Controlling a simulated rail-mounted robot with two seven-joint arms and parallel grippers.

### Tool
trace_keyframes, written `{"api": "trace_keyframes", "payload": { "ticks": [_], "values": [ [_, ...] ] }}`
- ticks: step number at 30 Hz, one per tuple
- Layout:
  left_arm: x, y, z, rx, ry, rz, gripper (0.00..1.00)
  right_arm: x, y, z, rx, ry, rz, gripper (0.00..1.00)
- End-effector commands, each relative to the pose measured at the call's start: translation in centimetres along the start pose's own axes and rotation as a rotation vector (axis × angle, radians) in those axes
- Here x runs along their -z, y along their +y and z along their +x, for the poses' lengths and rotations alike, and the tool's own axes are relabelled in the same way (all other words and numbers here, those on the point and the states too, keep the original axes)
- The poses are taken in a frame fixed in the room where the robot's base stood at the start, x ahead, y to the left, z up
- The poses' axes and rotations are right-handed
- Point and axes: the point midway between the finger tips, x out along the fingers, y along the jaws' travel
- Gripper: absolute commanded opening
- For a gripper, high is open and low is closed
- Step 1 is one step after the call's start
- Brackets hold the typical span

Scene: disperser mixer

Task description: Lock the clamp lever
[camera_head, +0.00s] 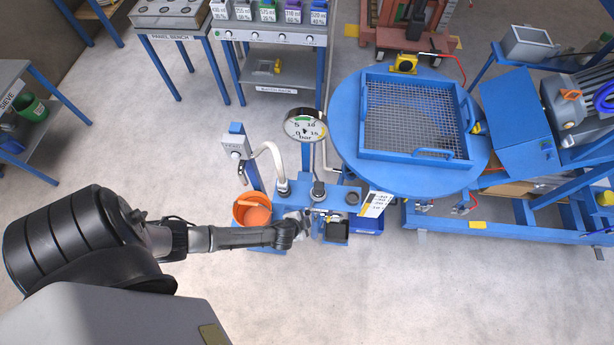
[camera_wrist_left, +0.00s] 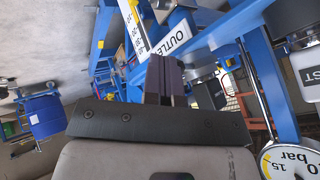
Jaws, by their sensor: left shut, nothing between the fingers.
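I cannot pick out the clamp lever for certain in either view. A yellow fitting (camera_head: 405,63) sits at the far rim of the round blue table (camera_head: 345,120), and a thin red bar (camera_head: 452,64) curves beside it. A smaller yellow fitting (camera_head: 475,128) is at the table's right rim. My left gripper (camera_head: 304,226) is over the near edge of the blue pump stand (camera_head: 325,199), left of and nearer than the round table. In the left wrist view its fingers (camera_wrist_left: 165,78) are together and empty, pointing towards blue framework. My right gripper is not in view.
A pressure gauge (camera_head: 305,125) and a curved pipe (camera_head: 268,158) rise from the stand. An orange bucket (camera_head: 252,210) is close to my left forearm. A mesh tray (camera_head: 412,116) lies on the round table. The floor in front is clear.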

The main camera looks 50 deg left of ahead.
Motion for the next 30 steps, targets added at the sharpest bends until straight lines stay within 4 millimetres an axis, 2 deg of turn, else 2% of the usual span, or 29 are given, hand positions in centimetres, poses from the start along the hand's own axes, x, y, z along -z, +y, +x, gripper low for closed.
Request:
{"api": "trace_keyframes", "payload": {
  "ticks": [30],
  "values": [
    [1.6, -0.8, 1.1, 0.012, 0.002, -0.004, 0.0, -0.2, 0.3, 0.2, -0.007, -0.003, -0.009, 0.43]
  ]
}}
